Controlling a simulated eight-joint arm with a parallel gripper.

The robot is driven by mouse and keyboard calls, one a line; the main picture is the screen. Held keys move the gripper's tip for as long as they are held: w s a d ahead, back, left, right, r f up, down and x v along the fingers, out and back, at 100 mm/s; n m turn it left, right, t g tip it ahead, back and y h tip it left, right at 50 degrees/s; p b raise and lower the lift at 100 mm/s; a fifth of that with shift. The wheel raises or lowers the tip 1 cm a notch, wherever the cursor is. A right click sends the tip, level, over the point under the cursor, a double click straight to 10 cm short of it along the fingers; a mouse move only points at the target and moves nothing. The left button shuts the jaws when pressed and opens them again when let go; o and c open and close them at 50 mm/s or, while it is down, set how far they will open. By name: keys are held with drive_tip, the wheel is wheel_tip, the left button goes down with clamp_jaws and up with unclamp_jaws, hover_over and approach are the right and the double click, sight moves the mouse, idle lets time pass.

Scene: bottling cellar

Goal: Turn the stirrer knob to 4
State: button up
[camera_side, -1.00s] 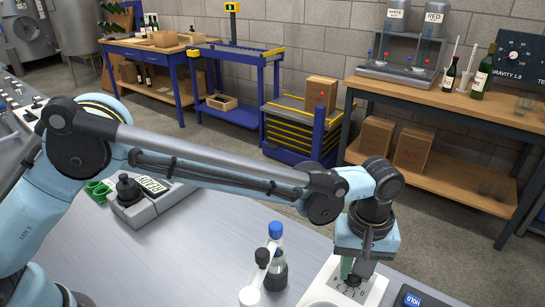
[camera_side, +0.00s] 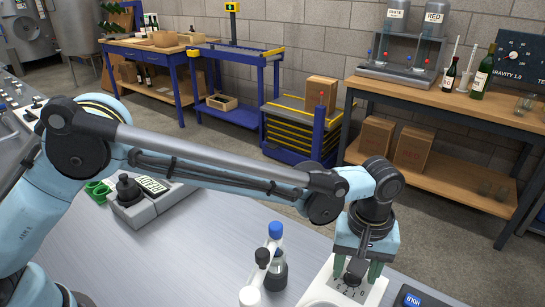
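The white stirrer (camera_side: 322,290) stands at the bottom of the side view, partly cut off by the frame edge. Its black knob (camera_side: 352,280) sits on the panel above a row of small printed digits, which appear upside down. Where the knob points is too small to tell. My gripper (camera_side: 357,270) is directly over the knob, pointing down. Its two green fingers are apart, one to the left and one to the right of the knob. I cannot tell whether they touch it. The far side of the dial is hidden by my gripper.
A bottle with a blue cap (camera_side: 275,250) and a white-and-black item (camera_side: 255,282) stand just left of the stirrer. A device with a blue display (camera_side: 412,299) lies to the right. A grey scale (camera_side: 145,200) is farther left. The middle of the bench is clear.

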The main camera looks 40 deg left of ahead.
wheel_tip(320, 180, up, 12)
idle(0.6)
drive_tip(key=a+f+m+h, duration=0.1)
drive_tip(key=a+m+h, duration=0.15)
drive_tip(key=m, duration=0.95)
drive_tip(key=a+m+h, duration=0.2)
drive_tip(key=a+m, duration=0.1)
drive_tip(key=m, duration=0.9)
drive_tip(key=shift+g, duration=0.3)
drive_tip(key=x, duration=1.2)
drive_tip(key=shift+w+r, duration=0.1)
drive_tip(key=shift+w, duration=0.25)
